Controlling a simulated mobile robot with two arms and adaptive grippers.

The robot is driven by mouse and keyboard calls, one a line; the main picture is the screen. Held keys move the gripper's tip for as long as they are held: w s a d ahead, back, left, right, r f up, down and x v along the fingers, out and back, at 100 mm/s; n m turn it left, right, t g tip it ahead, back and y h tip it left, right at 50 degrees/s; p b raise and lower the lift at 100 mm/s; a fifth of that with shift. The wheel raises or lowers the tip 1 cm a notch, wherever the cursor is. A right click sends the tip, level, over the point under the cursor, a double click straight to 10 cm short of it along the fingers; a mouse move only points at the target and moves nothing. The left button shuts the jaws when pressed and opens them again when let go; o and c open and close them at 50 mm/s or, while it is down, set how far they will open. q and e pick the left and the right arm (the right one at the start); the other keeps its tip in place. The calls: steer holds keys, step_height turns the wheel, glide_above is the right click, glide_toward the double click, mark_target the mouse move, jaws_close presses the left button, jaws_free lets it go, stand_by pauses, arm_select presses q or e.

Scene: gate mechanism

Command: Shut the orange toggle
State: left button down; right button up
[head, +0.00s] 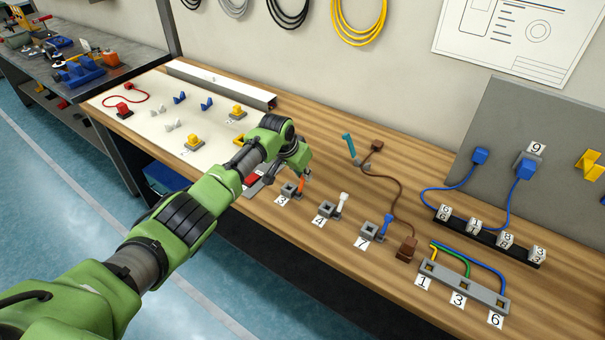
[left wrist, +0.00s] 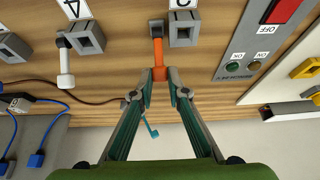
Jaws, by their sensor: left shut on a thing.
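The orange toggle (head: 302,185) is a lever at the front of the wooden bench, beside a grey square block (head: 290,189) labelled 3. In the left wrist view the orange toggle (left wrist: 158,52) reaches from a small dark base beside the grey block (left wrist: 184,30) towards my gripper. My left gripper (head: 304,174) is over the toggle from the left. In the left wrist view its fingertips (left wrist: 159,74) are closed around the free end of the lever. The lever stands out away from the block, not across it. My right gripper is not in view.
A white toggle (head: 343,202) and a blue toggle (head: 386,226) stand to the right with their own blocks. A panel with a red part (left wrist: 285,10) and ON/OFF labels lies close by on the other side. A brown cable (head: 395,185) crosses the bench behind.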

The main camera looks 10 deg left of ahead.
arm_select(q)
steer(key=c, duration=2)
jaws_free()
steer(key=shift+o, duration=0.2)
steer(key=v, duration=1.2)
steer(key=shift+f, duration=0.1)
